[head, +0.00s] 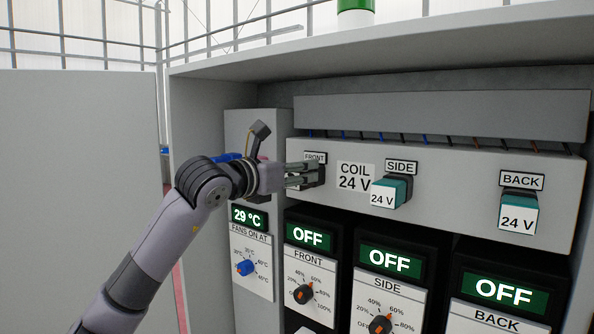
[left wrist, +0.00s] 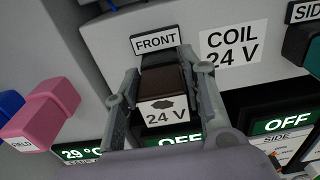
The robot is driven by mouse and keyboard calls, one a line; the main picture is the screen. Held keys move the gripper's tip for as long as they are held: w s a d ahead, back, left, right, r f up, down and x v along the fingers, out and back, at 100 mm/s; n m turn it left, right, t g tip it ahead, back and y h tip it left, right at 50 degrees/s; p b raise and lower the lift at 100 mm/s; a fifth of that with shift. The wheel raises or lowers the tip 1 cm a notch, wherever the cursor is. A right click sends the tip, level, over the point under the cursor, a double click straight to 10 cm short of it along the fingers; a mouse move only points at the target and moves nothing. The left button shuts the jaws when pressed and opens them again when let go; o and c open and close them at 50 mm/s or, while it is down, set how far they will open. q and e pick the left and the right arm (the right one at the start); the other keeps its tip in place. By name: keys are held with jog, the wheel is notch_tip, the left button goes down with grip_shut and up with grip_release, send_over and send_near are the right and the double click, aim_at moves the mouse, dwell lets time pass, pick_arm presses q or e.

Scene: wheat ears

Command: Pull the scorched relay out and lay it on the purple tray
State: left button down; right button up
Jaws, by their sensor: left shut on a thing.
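The scorched relay (left wrist: 165,110) is a dark brown block. Its white 24 V face carries a black burn mark. It is under the FRONT label (left wrist: 156,42), in front of a dark socket; I cannot tell whether it is still seated. My left gripper (head: 312,176) is shut on it, one finger along each side, also seen in the left wrist view (left wrist: 160,80). In the head view the fingers mostly hide the relay. The purple tray and my right gripper are not in view.
Teal 24 V relays sit at SIDE (head: 390,193) and BACK (head: 518,212). Below are black controllers with OFF displays (head: 389,261) and knobs. A pink block (left wrist: 45,110) and a blue block (left wrist: 10,104) are left of the gripper. The cabinet door (head: 75,180) stands at left.

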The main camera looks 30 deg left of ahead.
pick_arm(q)
jog(key=shift+s, duration=0.15)
dwell(0.3)
jog(key=shift+s+b, duration=0.15)
jog(key=shift+b, duration=0.15)
jog(key=shift+s+a, duration=0.1)
jog(key=shift+s, duration=0.3)
jog(key=c, duration=1.5)
grip_release()
jog(key=shift+w, duration=0.1)
grip_shut()
jog(key=shift+b, duration=0.3)
